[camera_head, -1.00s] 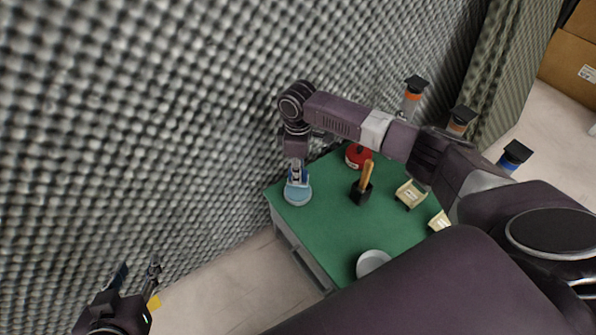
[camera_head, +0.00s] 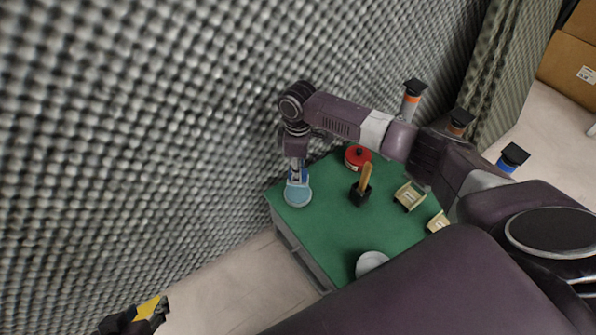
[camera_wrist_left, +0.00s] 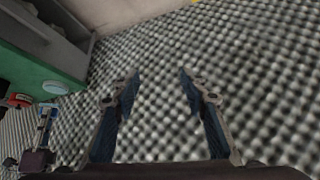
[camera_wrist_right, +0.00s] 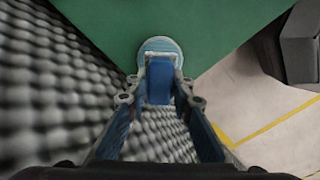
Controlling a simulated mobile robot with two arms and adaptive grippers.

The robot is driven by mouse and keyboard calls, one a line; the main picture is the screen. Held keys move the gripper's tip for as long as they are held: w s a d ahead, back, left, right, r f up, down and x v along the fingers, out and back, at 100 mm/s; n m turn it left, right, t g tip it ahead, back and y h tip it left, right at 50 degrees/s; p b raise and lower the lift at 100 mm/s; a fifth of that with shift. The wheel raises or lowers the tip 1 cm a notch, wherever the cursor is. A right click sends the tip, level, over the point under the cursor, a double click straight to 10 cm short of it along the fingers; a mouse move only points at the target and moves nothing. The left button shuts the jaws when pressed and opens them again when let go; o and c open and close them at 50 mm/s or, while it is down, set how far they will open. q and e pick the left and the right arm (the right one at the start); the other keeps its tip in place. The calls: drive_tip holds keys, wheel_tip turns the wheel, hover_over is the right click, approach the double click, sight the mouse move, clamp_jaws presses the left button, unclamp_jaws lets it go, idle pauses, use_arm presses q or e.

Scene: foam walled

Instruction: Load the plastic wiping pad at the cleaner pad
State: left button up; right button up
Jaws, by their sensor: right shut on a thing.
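A light-blue round disc (camera_head: 298,195) lies at the left corner of the green table. It also shows in the right wrist view (camera_wrist_right: 158,45). My right gripper (camera_head: 297,172) points down over it, shut on a blue block (camera_wrist_right: 160,82), which may be the wiping pad. The block is at or just above the disc; I cannot tell if they touch. My left gripper (camera_head: 150,318) is at the lower left of the head view, away from the table. In the left wrist view its fingers (camera_wrist_left: 160,85) are wide apart with nothing between them.
The green table top (camera_head: 335,225) also holds a red round tin (camera_head: 357,156), a black holder with a wooden handle (camera_head: 361,192), small cream holders (camera_head: 408,196) and a grey round dish (camera_head: 370,262). A bumpy foam wall (camera_head: 150,130) stands close along the left.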

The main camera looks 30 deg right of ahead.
use_arm(q)
drive_tip(key=s+a+f+g+p, duration=0.1)
drive_tip(key=s+a+f+g, duration=0.1)
drive_tip(key=s, duration=0.5)
drive_tip(key=shift+f+g+y, duration=0.25)
drive_tip(key=shift+g+y, duration=0.15)
drive_tip(key=shift+g, duration=0.2)
drive_tip(key=shift+w, duration=0.1)
